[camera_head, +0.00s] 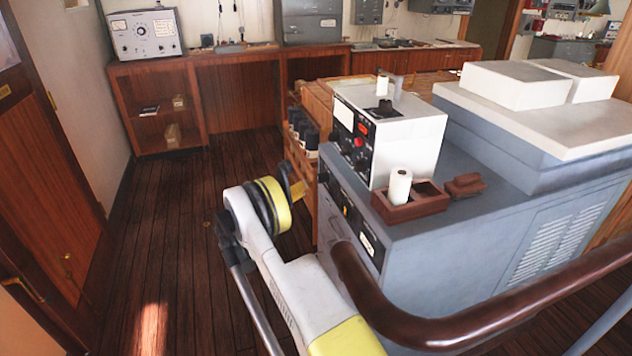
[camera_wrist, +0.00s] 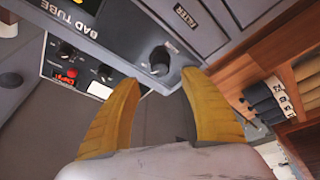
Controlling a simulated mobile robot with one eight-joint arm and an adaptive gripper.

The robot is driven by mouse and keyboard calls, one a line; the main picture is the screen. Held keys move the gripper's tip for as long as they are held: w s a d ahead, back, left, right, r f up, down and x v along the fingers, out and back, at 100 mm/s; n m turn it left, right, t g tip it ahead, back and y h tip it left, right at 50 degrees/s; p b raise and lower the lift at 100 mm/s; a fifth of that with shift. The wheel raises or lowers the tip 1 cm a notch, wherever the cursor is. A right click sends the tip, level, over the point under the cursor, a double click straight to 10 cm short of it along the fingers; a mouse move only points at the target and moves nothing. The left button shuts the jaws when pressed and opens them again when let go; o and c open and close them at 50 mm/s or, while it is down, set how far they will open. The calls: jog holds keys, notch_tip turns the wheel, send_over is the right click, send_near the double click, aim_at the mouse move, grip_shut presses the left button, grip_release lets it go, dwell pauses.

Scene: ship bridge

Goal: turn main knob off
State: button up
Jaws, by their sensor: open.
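A black round knob (camera_wrist: 160,58) sits on a grey panel in the wrist view, near a "BAD TUBE" label. I cannot tell for sure that it is the main knob, nor read its setting. My gripper's yellow fingers (camera_wrist: 160,85) are apart and empty, with the knob beyond and between their tips. They look clear of the knob, though the exact gap is hard to judge. In the head view my gripper (camera_head: 298,190) is beside the front of the grey console (camera_head: 460,205), mostly hidden by my arm.
A white instrument box (camera_head: 410,135) with a red button stands on the console. A brown tray (camera_head: 425,206) holds a white roll (camera_head: 399,186). A brown handrail (camera_head: 480,325) crosses near my arm. Dark cylinders (camera_wrist: 270,100) stand on a wooden rack. The floor (camera_head: 185,240) at left is clear.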

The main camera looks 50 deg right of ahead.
aim_at(319, 178)
jog(key=b+x, duration=0.2)
jog(key=x, duration=0.5)
jog(key=shift+d+r, duration=0.1)
jog(key=shift+d, duration=0.2)
grip_shut()
